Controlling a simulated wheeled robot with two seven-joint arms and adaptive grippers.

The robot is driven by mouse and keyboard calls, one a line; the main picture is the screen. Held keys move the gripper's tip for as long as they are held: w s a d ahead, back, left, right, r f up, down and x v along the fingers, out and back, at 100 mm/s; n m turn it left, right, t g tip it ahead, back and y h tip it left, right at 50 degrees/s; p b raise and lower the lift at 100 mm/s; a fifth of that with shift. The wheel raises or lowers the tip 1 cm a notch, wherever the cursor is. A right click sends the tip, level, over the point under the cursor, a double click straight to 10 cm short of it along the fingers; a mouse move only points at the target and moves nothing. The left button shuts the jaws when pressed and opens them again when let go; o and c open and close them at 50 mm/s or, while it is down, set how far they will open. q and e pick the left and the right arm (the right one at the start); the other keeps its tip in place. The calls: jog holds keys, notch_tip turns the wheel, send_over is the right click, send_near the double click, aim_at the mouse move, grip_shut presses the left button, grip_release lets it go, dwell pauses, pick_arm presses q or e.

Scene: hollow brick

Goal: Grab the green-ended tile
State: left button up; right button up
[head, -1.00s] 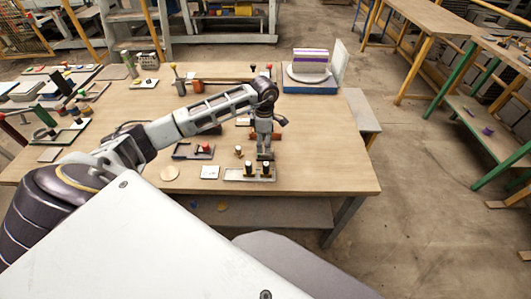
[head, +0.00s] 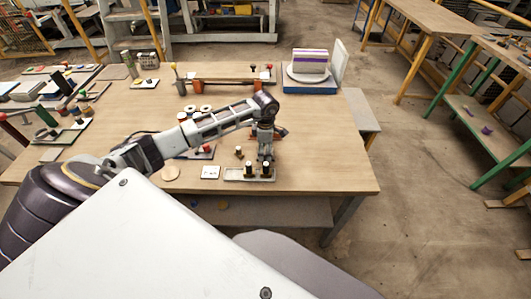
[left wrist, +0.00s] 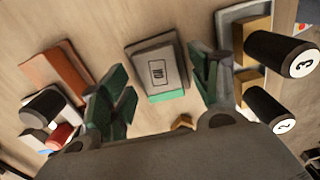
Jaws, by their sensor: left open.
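The green-ended tile (left wrist: 158,66) is a grey block with a dark printed mark on its face and a green strip at its near end. It lies on the table in the left wrist view. My left gripper (left wrist: 160,78) is open, with one green-padded finger on each side of the tile. A gap shows on both sides, so the fingers do not look closed on it. In the head view my left gripper (head: 265,153) points down near the table's front right, and I cannot make out the tile there. My right gripper is not in view.
Two black cylinders with numbered white ends (left wrist: 285,55) (left wrist: 270,110) stand close to the right finger. An orange-brown block (left wrist: 58,72) and a red-capped part (left wrist: 60,136) lie to the left. The table (head: 320,165) is clear to the right of the gripper.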

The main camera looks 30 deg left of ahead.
pick_arm(q)
jog(key=shift+c, duration=0.3)
jog(key=c, duration=1.1)
jog(key=shift+o, duration=0.2)
notch_tip(320, 180, up, 10)
jog(key=b, duration=0.1)
